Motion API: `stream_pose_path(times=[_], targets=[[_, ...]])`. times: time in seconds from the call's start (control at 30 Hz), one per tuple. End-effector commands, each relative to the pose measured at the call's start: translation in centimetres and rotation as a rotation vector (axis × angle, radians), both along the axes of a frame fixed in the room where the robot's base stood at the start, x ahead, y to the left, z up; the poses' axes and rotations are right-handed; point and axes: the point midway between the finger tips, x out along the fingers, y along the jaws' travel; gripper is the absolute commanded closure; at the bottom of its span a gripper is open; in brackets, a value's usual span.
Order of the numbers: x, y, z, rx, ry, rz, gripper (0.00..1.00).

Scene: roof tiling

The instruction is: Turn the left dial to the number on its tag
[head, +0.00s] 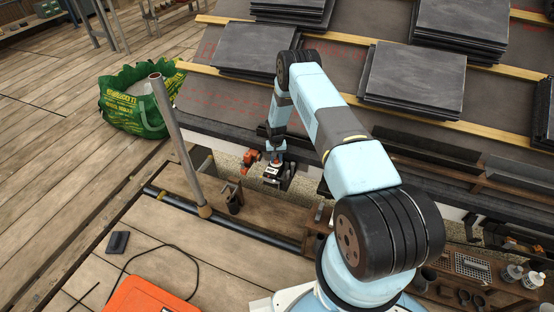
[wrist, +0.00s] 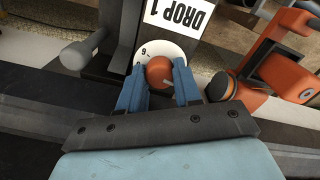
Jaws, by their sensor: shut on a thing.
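A white tag (wrist: 178,16) reading "DROP 1", upside down here, sits beyond the dial on a dark box. In the head view my gripper (head: 276,158) is low at the roof edge, over the small box (head: 272,176) with a white plate. A second dial is not distinguishable.
An orange and black power tool (wrist: 285,60) lies close to the right of my gripper; it also shows in the head view (head: 251,160). A grey knob-ended bar (wrist: 76,54) is at the left. A pole (head: 178,140) and green bag (head: 135,103) stand further left.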

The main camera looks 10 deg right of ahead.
Motion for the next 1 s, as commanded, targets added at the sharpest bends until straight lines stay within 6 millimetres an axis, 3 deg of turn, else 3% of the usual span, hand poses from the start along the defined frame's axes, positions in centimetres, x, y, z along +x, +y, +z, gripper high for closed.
stream_pose_path(times=[0.37, 0.4, 0.5, 0.8, 1.0], targets=[[-0.3, 0.2, -0.2, 0.002, 0.007, 0.005, 0.97], [-0.3, 0.2, -0.2, 0.002, 0.007, 0.005, 0.66], [-0.2, 0.2, -0.1, 0.002, 0.006, 0.005, 0.56], [-0.1, 0.1, 0.1, 0.001, 0.002, 0.004, 0.56], [0.0, 0.1, 2.1, 0.001, 0.001, 0.003, 0.56]])
